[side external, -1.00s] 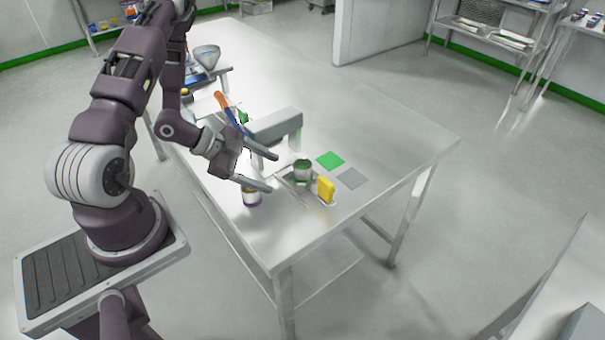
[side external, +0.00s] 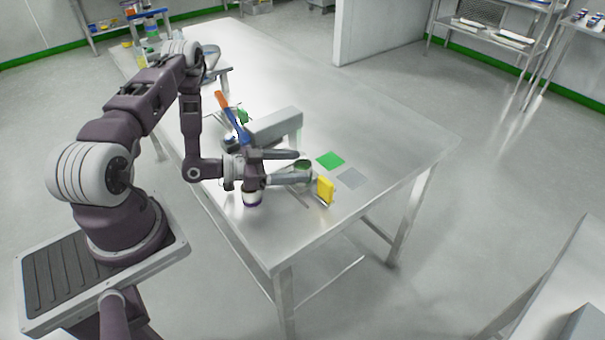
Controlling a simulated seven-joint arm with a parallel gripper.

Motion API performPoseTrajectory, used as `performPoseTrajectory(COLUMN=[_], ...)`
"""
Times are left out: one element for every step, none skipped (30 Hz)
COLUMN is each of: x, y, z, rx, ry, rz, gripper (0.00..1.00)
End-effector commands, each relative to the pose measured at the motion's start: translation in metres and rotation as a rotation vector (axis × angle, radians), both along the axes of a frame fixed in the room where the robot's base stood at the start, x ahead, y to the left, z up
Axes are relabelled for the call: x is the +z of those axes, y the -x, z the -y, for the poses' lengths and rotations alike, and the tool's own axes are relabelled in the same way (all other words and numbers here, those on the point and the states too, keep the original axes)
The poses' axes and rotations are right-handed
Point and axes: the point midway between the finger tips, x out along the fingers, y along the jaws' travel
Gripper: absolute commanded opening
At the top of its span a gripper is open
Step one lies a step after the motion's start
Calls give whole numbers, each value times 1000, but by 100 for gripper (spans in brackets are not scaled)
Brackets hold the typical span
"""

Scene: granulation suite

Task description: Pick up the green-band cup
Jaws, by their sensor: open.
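The green-band cup (side external: 302,165) stands on the steel table, at the edge of a small tray that is mostly hidden by my gripper. My gripper (side external: 304,168) is open and reaches in from the left, nearly level. Its two fingers lie on either side of the cup in the picture, one behind and one in front. I cannot tell whether either finger touches the cup. The near finger hides part of the cup's lower side.
A yellow block (side external: 325,190) stands close to the near fingertip. A grey arch (side external: 275,125) is behind. Flat green (side external: 331,160) and grey (side external: 352,178) squares lie to the right. The table's far right is clear.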

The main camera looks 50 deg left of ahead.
Motion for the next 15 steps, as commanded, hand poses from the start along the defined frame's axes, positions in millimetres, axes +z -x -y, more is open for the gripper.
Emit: performPoseTrajectory(x=[-1,-1,-1,-1,-1,-1,-1,-1,-1,-1,-1,-1,-1,-1,-1], y=[-2,-3,-3,-3,-3,-3,-2,-2,-2,-2,-2,-2,-2,-2,-2], z=[1,1,1,1,1,1,1,1,1,1,1,1,1,1,1], rx=[0,1,2,2,2,1,1,1,1,1,1,1,1,1,1], ry=[0,-1,0,0,0,0,0,0,0,0,0,0,0,0,0], rz=[0,-1,-1,-1,-1,-1,-1,-1,-1,-1,-1,-1,-1,-1,-1], gripper=[69,69,69,69,69,69,65,59,52,46,40,32,26,20,12])
